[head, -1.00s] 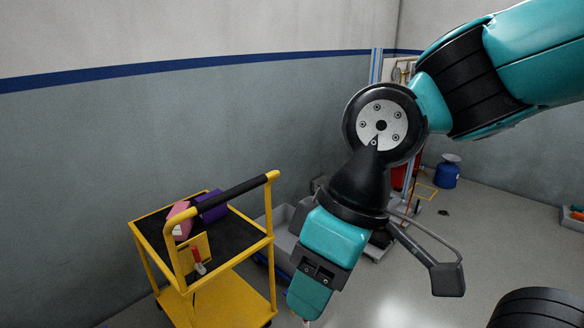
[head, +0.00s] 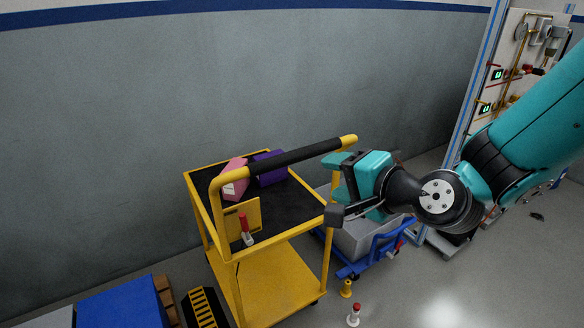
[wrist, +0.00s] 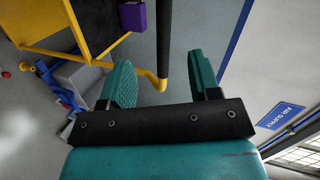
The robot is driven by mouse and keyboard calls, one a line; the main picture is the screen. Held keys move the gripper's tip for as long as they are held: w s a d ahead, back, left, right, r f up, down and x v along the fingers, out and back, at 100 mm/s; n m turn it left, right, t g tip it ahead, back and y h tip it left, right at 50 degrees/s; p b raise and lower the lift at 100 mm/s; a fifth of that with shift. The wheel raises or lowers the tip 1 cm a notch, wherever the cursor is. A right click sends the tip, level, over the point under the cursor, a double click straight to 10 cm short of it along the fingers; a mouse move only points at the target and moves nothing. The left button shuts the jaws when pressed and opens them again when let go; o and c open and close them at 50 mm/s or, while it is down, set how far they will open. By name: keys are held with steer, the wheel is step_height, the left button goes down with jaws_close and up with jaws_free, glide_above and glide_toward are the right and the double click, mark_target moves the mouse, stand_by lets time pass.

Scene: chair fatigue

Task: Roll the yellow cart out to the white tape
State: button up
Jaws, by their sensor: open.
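The yellow cart (head: 272,283) stands upright by the grey wall, with a black top mat (head: 300,205). A pink box (head: 233,176) and a purple box (head: 270,170) sit on its top. Its push handle has a black grip (head: 295,155) and yellow ends. My gripper (head: 338,174) is open and empty at the handle's right end. In the wrist view the grip (wrist: 166,35) runs down towards the gap between my fingers, and its yellow end (wrist: 158,82) shows in that gap. I cannot tell whether the fingers touch it. No white tape is visible.
A blue trolley (head: 385,250) with a grey bin stands right of the cart. A red-topped white post (head: 354,314) and a small yellow post (head: 346,288) stand on the floor in front. A blue box (head: 125,303) lies left. Floor at lower right is clear.

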mark_target(299, 159)
steer(key=w+a+f+m+p, duration=0.1)
steer(key=w+a, duration=0.2)
steer(key=w, duration=0.2)
steer(key=w+a+f+m+t+p, duration=0.1)
steer(key=w+a+f+p, duration=0.1)
steer(key=w, duration=0.4)
steer(key=w+a+f+m+t+p, duration=0.1)
steer(key=w+a+f, duration=0.1)
steer(key=w, duration=0.3)
steer(key=shift+w+a+f+h+p, duration=0.15)
steer(key=shift+a+h+p, duration=0.2)
steer(key=shift+a, duration=0.5)
steer(key=shift+c, duration=0.5)
jaws_close()
